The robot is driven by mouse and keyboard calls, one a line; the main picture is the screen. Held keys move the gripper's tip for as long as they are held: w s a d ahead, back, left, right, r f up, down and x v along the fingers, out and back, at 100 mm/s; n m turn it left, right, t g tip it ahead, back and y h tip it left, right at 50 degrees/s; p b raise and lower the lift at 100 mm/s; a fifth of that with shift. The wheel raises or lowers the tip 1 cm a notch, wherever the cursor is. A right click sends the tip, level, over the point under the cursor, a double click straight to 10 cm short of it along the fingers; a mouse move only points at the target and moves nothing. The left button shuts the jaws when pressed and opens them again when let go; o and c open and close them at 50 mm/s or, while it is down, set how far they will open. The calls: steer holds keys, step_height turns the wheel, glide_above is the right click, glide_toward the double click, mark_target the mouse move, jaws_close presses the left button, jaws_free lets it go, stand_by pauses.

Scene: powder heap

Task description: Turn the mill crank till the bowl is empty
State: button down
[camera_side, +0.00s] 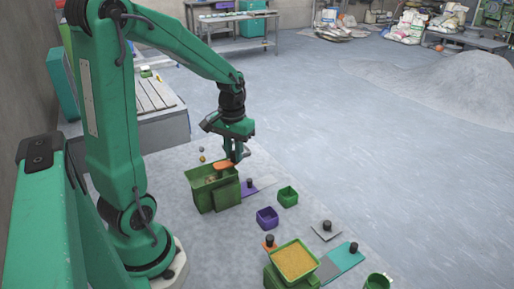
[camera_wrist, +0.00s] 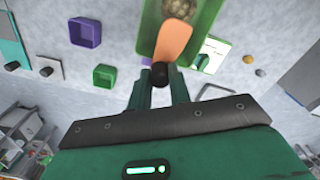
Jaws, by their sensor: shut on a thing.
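The mill is a green box-like body (camera_side: 200,197) with an open bowl on top, left of centre in the side view. Its orange crank arm (camera_wrist: 172,42) ends in a black knob (camera_wrist: 160,72). My gripper (camera_wrist: 160,82) is shut on this knob, with its fingers on either side of it. In the side view my gripper (camera_side: 236,158) reaches down over the mill's right part, hiding the knob. The bowl (camera_wrist: 146,30) holds some lumpy brownish matter (camera_wrist: 179,9), seen partly at the top edge of the wrist view.
A second green bowl (camera_side: 274,254), full of yellow grain, stands at the front with its own orange crank. Purple (camera_side: 267,218) and green (camera_side: 288,196) bins, another green bin (camera_side: 377,282), and flat plates with black knobs (camera_side: 326,227) lie right of the mill. Small balls (camera_side: 202,158) lie behind it.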

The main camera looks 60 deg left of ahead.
steer(key=shift+s+d, duration=0.1)
steer(key=shift+d, duration=0.05)
steer(key=shift+s+d, duration=0.25)
steer(key=shift+d, duration=0.5)
steer(key=shift+s+d, duration=0.1)
steer(key=shift+d, duration=0.05)
steer(key=shift+s+d, duration=0.5)
steer(key=shift+d, duration=0.05)
steer(key=shift+s+d, duration=0.35)
steer(key=shift+s, duration=0.5)
